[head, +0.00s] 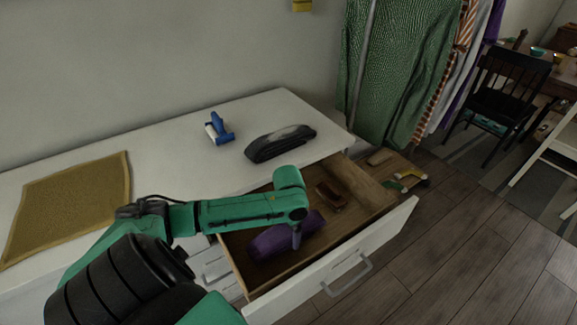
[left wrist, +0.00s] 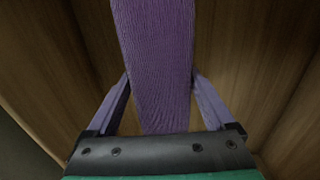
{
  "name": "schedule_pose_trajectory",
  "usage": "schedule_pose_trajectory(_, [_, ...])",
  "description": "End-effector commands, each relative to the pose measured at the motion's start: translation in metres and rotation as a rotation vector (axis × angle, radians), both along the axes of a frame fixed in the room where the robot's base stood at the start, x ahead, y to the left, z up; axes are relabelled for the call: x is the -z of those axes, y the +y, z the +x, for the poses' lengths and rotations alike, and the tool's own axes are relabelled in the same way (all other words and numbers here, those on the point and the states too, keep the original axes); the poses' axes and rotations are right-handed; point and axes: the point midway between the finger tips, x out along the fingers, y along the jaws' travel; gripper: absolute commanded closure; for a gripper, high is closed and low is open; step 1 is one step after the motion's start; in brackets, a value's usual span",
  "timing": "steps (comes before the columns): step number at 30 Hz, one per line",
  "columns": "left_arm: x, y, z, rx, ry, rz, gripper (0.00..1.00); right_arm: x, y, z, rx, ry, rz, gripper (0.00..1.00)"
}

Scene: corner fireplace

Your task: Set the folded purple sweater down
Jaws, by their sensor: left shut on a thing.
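The folded purple sweater (head: 275,238) lies in or just above the open wooden drawer (head: 364,180), towards its left part in the head view. In the left wrist view the sweater (left wrist: 155,60) runs between the two fingers, with the drawer's wood around it. My left gripper (head: 296,238) points down into the drawer and is shut on the sweater; its fingers also show in the left wrist view (left wrist: 160,100). Whether the sweater touches the drawer floor cannot be told. My right gripper is not in view.
A brown brush-like object (head: 330,197) lies in the drawer, right of the sweater. Clothes (head: 395,75) hang behind.

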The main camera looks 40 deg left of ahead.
Motion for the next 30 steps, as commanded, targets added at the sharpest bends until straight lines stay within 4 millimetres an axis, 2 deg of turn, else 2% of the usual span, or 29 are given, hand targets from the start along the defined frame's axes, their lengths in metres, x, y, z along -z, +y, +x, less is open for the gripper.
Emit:
schedule_pose_trajectory(6, [0.039, 0.000, 0.000, 0.000, 0.001, 0.000, 0.95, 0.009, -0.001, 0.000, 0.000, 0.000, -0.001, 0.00])
schedule_pose_trajectory(15, [0.041, 0.000, 0.000, 0.000, -0.001, 0.000, 0.95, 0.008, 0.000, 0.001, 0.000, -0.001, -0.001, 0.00])
schedule_pose_trajectory(16, [0.042, 0.000, 0.000, 0.000, 0.000, 0.000, 0.09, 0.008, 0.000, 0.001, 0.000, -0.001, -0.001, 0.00])
schedule_pose_trajectory(17, [0.042, 0.000, 0.000, 0.000, 0.000, 0.000, 0.00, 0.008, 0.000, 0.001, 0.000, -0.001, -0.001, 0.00])
schedule_pose_trajectory(25, [0.040, 0.000, 0.000, 0.001, 0.000, 0.000, 0.00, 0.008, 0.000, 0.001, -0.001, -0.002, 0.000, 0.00])
schedule_pose_trajectory(28, [0.026, 0.000, 0.000, 0.000, -0.002, 0.002, 0.00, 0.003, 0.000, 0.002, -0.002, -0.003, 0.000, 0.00])
schedule_pose_trajectory(30, [0.009, 0.000, 0.000, 0.000, -0.002, 0.000, 0.00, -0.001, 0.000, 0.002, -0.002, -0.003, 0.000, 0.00])
